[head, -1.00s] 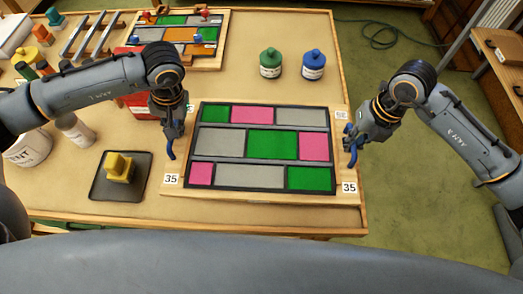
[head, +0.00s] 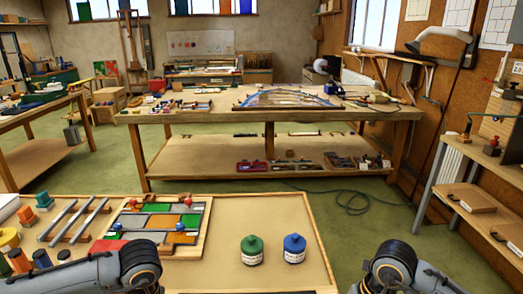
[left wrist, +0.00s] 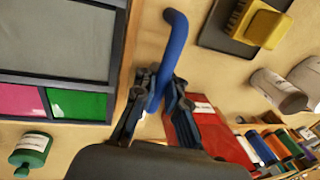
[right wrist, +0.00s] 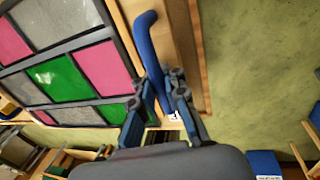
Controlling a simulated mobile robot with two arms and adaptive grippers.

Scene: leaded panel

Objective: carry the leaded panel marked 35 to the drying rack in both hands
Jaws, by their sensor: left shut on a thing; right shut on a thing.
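The leaded panel, with grey, pink and green panes in dark leading, shows at the left in the left wrist view (left wrist: 60,42) and in the right wrist view (right wrist: 60,75). It is out of the head view. My left gripper (left wrist: 160,88) is shut on a blue handle (left wrist: 175,45) at the panel's wooden edge. My right gripper (right wrist: 160,85) is shut on another blue handle (right wrist: 149,45) at the opposite edge. I cannot tell whether the panel rests on the table or is clear of it. No rack is clearly identifiable as the drying rack.
The near table (head: 285,213) holds a green bottle (head: 252,252), a blue bottle (head: 294,249), a second leaded panel (head: 159,220) and metal bars (head: 75,220). A long workbench (head: 210,112) stands behind. Shelving (head: 478,207) is at right. Green floor (head: 345,180) lies between.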

